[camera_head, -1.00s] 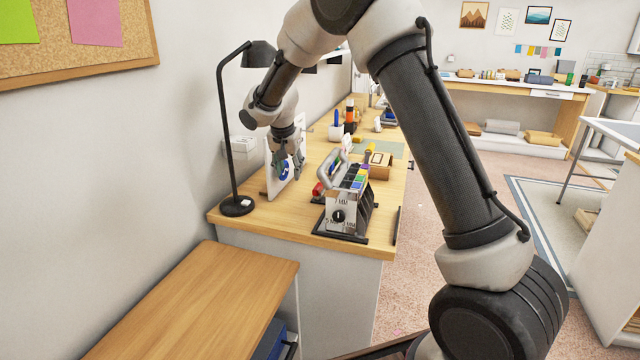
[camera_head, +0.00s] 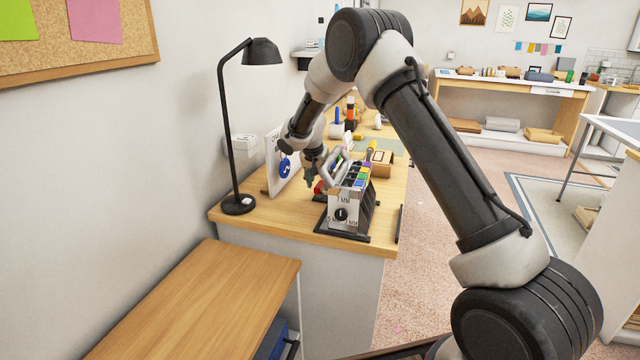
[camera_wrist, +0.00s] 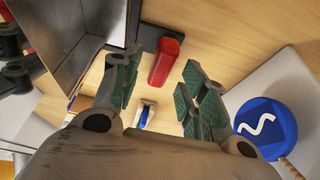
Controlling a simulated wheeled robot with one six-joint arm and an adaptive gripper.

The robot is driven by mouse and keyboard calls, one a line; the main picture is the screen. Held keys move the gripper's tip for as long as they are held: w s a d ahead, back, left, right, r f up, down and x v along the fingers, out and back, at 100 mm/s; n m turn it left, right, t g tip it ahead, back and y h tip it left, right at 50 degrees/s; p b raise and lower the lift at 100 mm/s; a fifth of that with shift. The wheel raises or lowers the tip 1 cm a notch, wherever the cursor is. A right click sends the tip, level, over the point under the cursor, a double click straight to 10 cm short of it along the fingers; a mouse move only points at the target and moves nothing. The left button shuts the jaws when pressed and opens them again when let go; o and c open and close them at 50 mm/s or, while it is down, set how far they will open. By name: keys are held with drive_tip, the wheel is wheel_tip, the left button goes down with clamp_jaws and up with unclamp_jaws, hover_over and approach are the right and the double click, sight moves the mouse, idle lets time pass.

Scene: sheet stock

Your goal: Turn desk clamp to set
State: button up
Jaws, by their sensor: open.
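A red handle-like piece (camera_head: 319,187) sits on the desk at the left side of a grey sheet-metal device. In the wrist view the red piece (camera_wrist: 166,62) shows beyond and between my fingertips, with a dark base beside it. I cannot tell for sure that it is the desk clamp. My gripper (camera_head: 311,174) is open, above and just behind the red piece; no contact shows. The grey device (camera_head: 342,204) has a black round knob (camera_head: 341,214) and "MM" markings on its front. A blue disc (camera_head: 285,168) with a white mark sits on a white panel to the left.
A black desk lamp (camera_head: 238,204) stands at the desk's near left corner. A curved grey handle (camera_head: 331,170) rises close to my gripper's right. Colored pieces, a small wooden box (camera_head: 380,164) and bottles stand farther back. A lower wooden cabinet (camera_head: 200,300) is in front.

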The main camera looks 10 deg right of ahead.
drive_tip(key=shift+x, duration=0.8)
clamp_jaws()
